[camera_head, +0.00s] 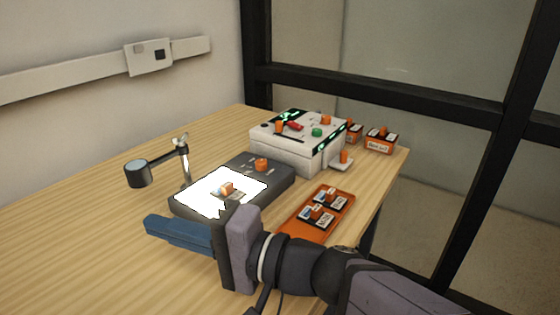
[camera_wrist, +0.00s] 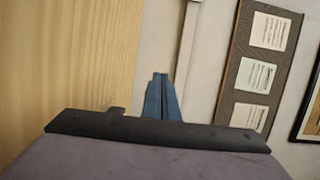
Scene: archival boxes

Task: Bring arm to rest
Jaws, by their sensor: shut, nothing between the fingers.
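My gripper (camera_head: 150,226) is held over the front part of the wooden table (camera_head: 60,245), its blue fingers pointing left. The wrist view also shows the gripper (camera_wrist: 160,76), its two blue fingers together with nothing between them. My arm comes in from the lower right of the head view. The gripper lies in front of a dark light box (camera_head: 273,181) with a bright white panel, and its wrist hides part of the box's near edge. I cannot tell its exact height above the table.
A small orange-and-white item lies on the lit panel. A black lamp-like stand (camera_head: 137,174) is to its left. A white machine (camera_head: 283,152) stands behind. An orange tray (camera_head: 292,226) with black-and-white pieces is right of the light box. Small orange boxes (camera_head: 380,141) stand at the far right. The left tabletop is clear.

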